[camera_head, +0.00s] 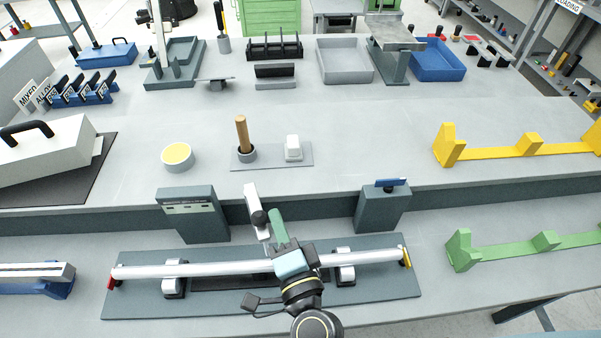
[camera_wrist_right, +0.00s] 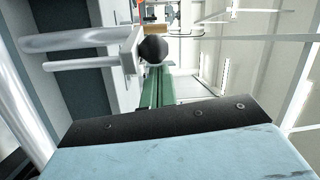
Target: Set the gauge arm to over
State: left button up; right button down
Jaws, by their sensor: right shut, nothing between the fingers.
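The likely gauge arm is an upright white piece (camera_head: 252,198) with a black ball knob (camera_head: 259,218), behind the long silver bar (camera_head: 215,268) on the lower bench. In the right wrist view the black knob (camera_wrist_right: 152,50) sits beside a pale plate, just beyond my fingertips. My right gripper (camera_head: 276,214) has green fingers, closed together and empty, just right of the knob; I cannot tell whether they touch it. The gripper's light blue body hides part of the silver bar's middle. I cannot read any position marking for the arm. My left gripper is out of view.
The silver bar lies on two clamps on a dark base plate (camera_head: 392,290). Dark posts stand behind it at left (camera_head: 192,212) and right (camera_head: 381,208). A green rack (camera_head: 500,252) is at right, and a blue fixture (camera_head: 40,284) at left.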

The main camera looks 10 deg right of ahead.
jog(key=r+v, duration=0.1)
jog(key=v, duration=1.2)
jog(key=shift+s+f, duration=0.2)
jog(key=shift+f, duration=0.2)
jog(key=shift+s, duration=0.1)
